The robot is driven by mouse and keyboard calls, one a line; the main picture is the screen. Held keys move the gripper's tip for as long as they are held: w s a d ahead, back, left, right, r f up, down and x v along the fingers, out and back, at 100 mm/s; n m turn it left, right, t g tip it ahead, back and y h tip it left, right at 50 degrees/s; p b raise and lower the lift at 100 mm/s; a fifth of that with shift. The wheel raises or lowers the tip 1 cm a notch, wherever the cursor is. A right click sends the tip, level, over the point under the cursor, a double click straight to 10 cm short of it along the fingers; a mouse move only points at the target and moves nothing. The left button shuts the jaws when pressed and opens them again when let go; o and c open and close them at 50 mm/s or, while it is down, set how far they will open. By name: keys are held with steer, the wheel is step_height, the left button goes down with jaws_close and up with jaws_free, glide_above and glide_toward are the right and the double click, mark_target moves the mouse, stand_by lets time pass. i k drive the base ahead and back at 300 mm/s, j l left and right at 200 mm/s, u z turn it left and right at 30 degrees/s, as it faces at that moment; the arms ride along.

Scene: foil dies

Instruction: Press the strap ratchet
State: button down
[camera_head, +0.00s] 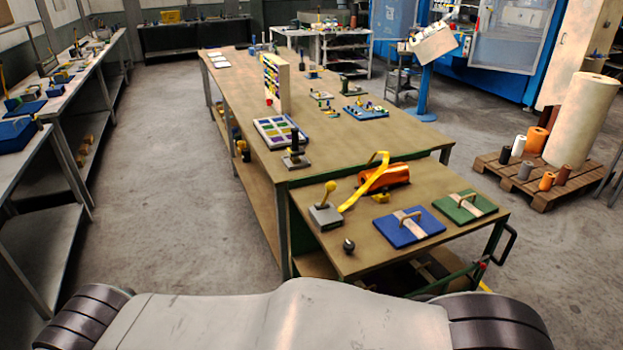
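An orange roll-like body (391,174) lies at the back of the near bench top. A yellow strap (364,186) crosses it, rising in a loop at its left and running down toward the front left. A small yellow block (380,197) sits just in front of it. I cannot tell at this size which of these parts is the strap ratchet. A grey block with a yellow ball-topped lever (326,213) stands to the left, close to the strap's lower end. My gripper is not in view.
The near bench top (373,257) also holds a dark knob (348,245), a blue board (395,233) and a green board (477,210), both boards with handles. A longer table (345,150) stands behind. A pallet (522,181) with rolls is at right. Open floor (165,200) lies left.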

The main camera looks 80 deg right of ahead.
mark_target(331, 186)
steer(key=i+l+z, duration=0.1)
steer(key=i+z, duration=0.5)
steer(key=z, duration=0.15)
steer(key=i+z, duration=0.35)
steer(key=i+l+z, duration=0.1)
steer(key=i+z, duration=0.55)
steer(key=i, duration=0.15)
steer(key=i+z, duration=0.35)
steer(key=i+l+z, duration=0.1)
steer(key=i+z, duration=0.6)
steer(key=i+j+z, duration=0.15)
steer(key=i+z, duration=0.2)
steer(key=i+l+z, duration=0.1)
steer(key=i+l, duration=0.1)
steer(key=i, duration=0.1)
